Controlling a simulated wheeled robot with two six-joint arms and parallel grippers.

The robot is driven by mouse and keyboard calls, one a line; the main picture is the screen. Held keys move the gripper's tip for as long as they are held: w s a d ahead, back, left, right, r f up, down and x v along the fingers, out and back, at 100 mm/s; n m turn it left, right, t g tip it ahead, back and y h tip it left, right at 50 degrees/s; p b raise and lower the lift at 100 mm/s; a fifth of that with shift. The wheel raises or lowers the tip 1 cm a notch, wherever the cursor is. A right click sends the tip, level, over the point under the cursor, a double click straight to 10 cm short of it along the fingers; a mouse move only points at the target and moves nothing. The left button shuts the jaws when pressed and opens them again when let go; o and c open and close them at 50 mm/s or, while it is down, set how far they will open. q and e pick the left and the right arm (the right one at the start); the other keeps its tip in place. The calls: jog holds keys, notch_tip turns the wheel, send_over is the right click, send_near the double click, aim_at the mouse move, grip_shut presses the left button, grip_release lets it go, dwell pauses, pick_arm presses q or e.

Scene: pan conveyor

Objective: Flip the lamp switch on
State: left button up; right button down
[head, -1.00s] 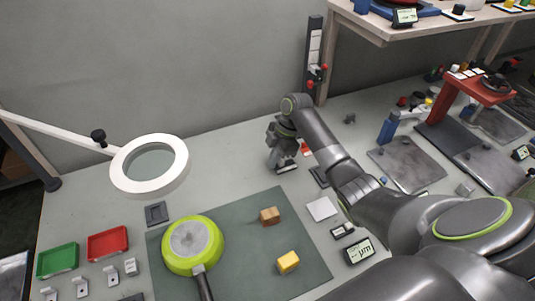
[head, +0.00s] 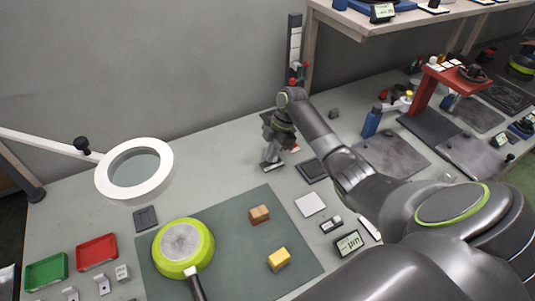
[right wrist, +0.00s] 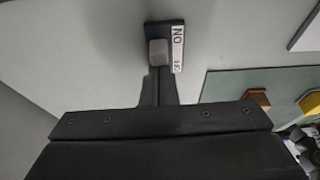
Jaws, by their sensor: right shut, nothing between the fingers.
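The lamp switch (right wrist: 158,51) is a small dark plate with a grey rocker and a white label with black lettering beside it. In the head view the switch (head: 272,166) lies on the bench just beyond the mat's far right corner, partly covered by my right gripper (head: 276,145). In the right wrist view the shut, empty fingers (right wrist: 159,88) reach toward the rocker; whether they touch it I cannot tell. I cannot tell which way the rocker is tipped. The white ring lamp (head: 104,174) hangs at the left on an arm; no clear glow shows. My left gripper is out of view.
A green mat (head: 225,225) carries a green pan (head: 207,262), a brown block (head: 259,214) and a yellow block (head: 279,259). A dark square plate (head: 312,170) lies right of the switch. Red (head: 97,251) and green (head: 46,272) trays stand at the front left.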

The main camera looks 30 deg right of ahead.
jog(key=shift+d, duration=0.1)
